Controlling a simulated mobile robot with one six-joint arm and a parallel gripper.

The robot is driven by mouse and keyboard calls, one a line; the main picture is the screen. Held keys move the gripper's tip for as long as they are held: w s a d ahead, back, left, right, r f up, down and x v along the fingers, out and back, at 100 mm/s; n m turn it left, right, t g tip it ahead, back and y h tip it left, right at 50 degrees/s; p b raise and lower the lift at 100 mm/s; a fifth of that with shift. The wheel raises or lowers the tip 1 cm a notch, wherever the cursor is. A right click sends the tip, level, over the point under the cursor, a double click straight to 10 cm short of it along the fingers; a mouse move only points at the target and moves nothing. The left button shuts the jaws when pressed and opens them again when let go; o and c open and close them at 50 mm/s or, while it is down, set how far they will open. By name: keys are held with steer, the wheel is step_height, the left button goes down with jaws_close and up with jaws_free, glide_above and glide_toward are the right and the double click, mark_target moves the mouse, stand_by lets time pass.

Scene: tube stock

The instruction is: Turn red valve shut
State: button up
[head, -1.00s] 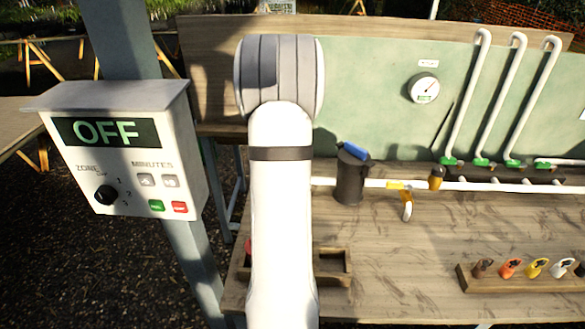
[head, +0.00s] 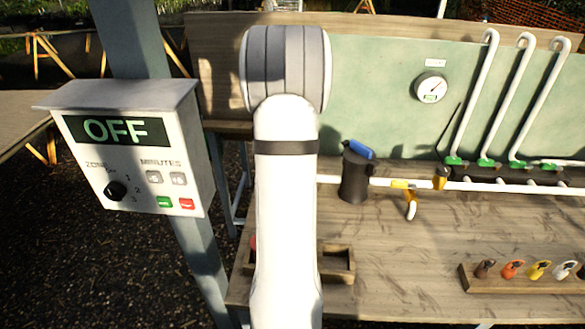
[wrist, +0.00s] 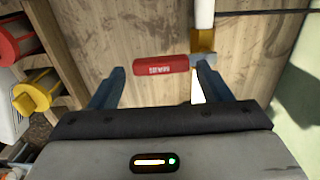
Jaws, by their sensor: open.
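The red valve handle (wrist: 160,65), a short bar with white lettering, shows in the wrist view. It joins a brass-coloured valve body (wrist: 203,40) on a white pipe (wrist: 205,12). My gripper (wrist: 160,73) is open, its two blue-grey fingers apart with the red handle between or just beyond their tips. I cannot tell whether the right finger touches the valve. In the head view my arm hides the red valve, and my gripper is not visible there.
A control box (head: 130,150) reads OFF.

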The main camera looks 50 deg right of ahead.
step_height(320, 180, up, 6)
steer(key=p, duration=0.3)
steer(key=shift+r, duration=0.1)
stand_by(0.3)
steer(key=shift+s+d, duration=0.1)
steer(key=shift+s, duration=0.05)
